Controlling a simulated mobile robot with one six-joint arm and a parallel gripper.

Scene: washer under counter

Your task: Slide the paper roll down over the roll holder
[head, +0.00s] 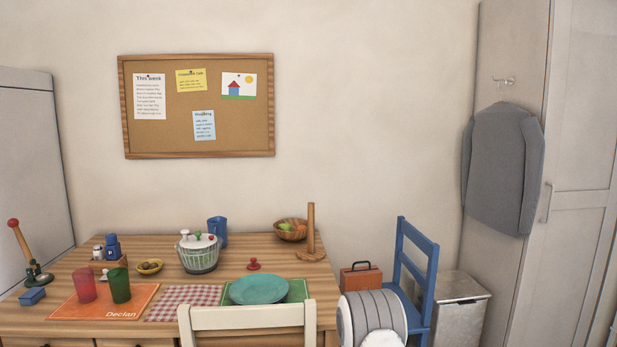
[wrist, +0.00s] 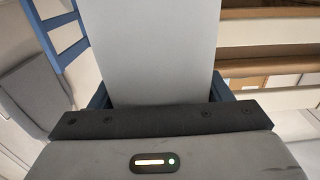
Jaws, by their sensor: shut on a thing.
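The roll holder (head: 311,232) is an upright wooden post on a round wooden base, standing at the right back of the table, its post bare. The paper roll (wrist: 155,50) fills the middle of the wrist view as a plain pale surface; its ends and bore cannot be made out. My gripper (wrist: 160,92) is shut on the roll, a dark finger at each side of it. In the head view I cannot make out the gripper or the roll; a grey and white part of my arm shows at the lower right, right of the table.
A wooden bowl of fruit (head: 290,230) stands just left of the holder. A teal plate (head: 258,289), a salad spinner (head: 198,253) and a blue jug (head: 217,231) are further left. A cream chair (head: 247,318) fronts the table; a blue chair (head: 418,270) stands to its right.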

